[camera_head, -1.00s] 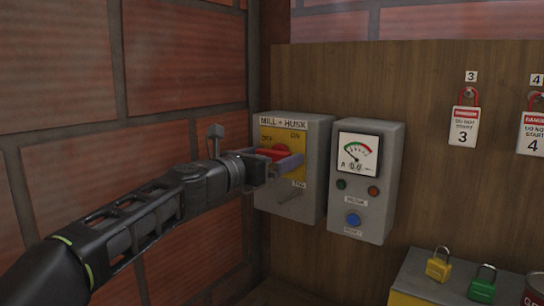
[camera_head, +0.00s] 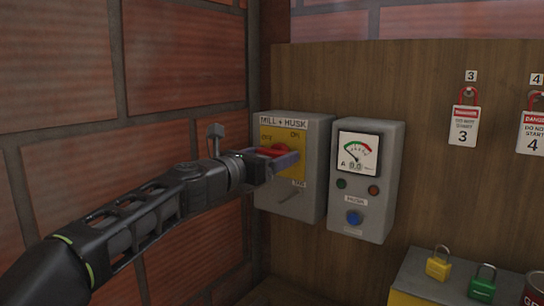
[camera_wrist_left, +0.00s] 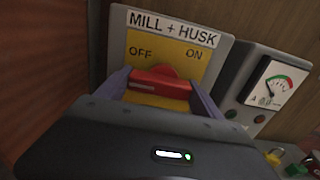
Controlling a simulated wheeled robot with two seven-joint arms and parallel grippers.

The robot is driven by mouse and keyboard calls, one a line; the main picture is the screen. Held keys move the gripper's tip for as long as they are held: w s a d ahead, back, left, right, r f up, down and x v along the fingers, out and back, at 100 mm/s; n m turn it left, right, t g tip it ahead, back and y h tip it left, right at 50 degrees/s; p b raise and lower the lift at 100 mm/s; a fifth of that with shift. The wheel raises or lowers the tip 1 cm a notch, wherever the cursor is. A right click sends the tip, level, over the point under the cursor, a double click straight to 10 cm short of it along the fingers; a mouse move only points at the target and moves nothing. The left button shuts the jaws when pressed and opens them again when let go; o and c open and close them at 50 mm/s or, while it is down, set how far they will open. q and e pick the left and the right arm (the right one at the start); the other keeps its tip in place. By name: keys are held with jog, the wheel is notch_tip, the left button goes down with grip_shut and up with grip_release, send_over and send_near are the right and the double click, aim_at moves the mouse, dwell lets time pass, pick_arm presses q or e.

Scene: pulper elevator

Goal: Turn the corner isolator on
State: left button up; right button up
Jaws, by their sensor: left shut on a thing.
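The corner isolator (camera_head: 313,160) is a grey box labelled MILL + HUSK on the wooden board by the brick corner. Its yellow plate (camera_wrist_left: 175,50) is marked OFF at left and ON at right. My left gripper (camera_head: 284,160) is at the front of the box, shut on the red handle (camera_wrist_left: 160,84). In the left wrist view the handle lies crosswise between the two purple-grey fingers, one at each end. The handle's lower part and much of the plate are hidden by the gripper. My right gripper is not in view.
A grey meter box (camera_head: 364,200) with a dial, lamps and a blue button stands close on the right. Numbered danger tags (camera_head: 464,125) hang further right. A yellow padlock (camera_head: 438,263) and a green padlock (camera_head: 482,284) sit at lower right. A brick wall (camera_head: 185,70) is close on the left.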

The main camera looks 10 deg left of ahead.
pick_arm(q)
jog(key=shift+m, duration=0.3)
jog(key=m+b, duration=0.1)
jog(key=m, duration=0.3)
jog(key=m+b, duration=0.1)
jog(key=m, duration=0.3)
jog(key=shift+m, duration=0.3)
jog(key=m+b, duration=0.1)
jog(key=m, duration=0.3)
jog(key=shift+d+m+b, duration=0.1)
jog(key=shift+m+b, duration=0.2)
jog(key=shift+b, duration=0.1)
jog(key=m+b, duration=0.1)
jog(key=m, duration=0.3)
jog(key=shift+d+r, duration=0.1)
jog(key=o, duration=1.4)
jog(key=shift+c, duration=0.2)
jog(key=shift+r, duration=0.1)
jog(key=shift+s, duration=0.15)
